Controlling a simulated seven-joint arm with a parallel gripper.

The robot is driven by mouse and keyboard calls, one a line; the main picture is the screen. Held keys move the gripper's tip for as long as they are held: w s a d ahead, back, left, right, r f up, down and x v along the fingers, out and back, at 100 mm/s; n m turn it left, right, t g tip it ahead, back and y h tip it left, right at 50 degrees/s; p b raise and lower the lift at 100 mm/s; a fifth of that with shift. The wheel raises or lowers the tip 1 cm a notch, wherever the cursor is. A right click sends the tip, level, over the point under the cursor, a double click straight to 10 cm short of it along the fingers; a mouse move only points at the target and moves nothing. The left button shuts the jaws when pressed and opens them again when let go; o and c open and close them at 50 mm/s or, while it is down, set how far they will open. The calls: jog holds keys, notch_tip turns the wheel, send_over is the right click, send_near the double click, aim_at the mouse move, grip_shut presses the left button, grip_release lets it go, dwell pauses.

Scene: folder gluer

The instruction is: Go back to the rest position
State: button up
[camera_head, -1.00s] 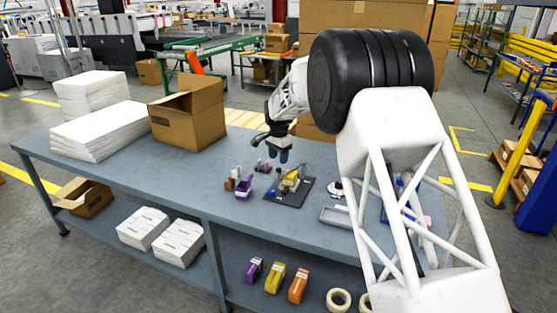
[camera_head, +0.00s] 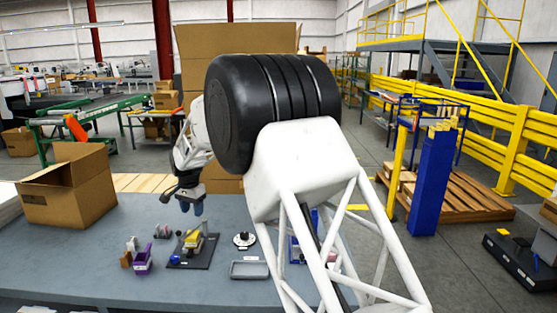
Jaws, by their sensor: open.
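My gripper (camera_head: 191,205) hangs fingers down over the grey table (camera_head: 80,255), above and apart from the things on it. Its fingertips are dark blue and small in this view; nothing shows between them. Just below it, a dark board (camera_head: 193,257) carries a yellow-topped fixture (camera_head: 194,239). My own white and black arm links cover the middle of the view and hide part of the table's right side.
A purple dispenser (camera_head: 142,259) stands left of the board. A grey tray (camera_head: 249,270) and a round piece (camera_head: 244,240) lie right of it. An open cardboard box (camera_head: 72,188) stands at the left. The table's front middle is clear.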

jog(key=s+d+r+n, duration=0.1)
jog(key=s+d+r, duration=0.5)
jog(key=d, duration=0.4)
jog(key=s+d+r+t, duration=0.1)
jog(key=s+d+r, duration=0.3)
jog(key=s+d, duration=0.5)
jog(key=s+d+r+n, duration=0.1)
jog(key=s+d+r, duration=0.45)
jog(key=d, duration=0.65)
jog(key=s+d+f, duration=0.1)
jog(key=s+d, duration=0.5)
jog(key=s, duration=0.5)
jog(key=s+d+f+n+t, duration=0.1)
jog(key=s+d+f, duration=0.1)
jog(key=s+d, duration=0.4)
jog(key=s+d+f+n, duration=0.1)
jog(key=s+d, duration=0.5)
jog(key=s, duration=1)
jog(key=shift+f, duration=0.65)
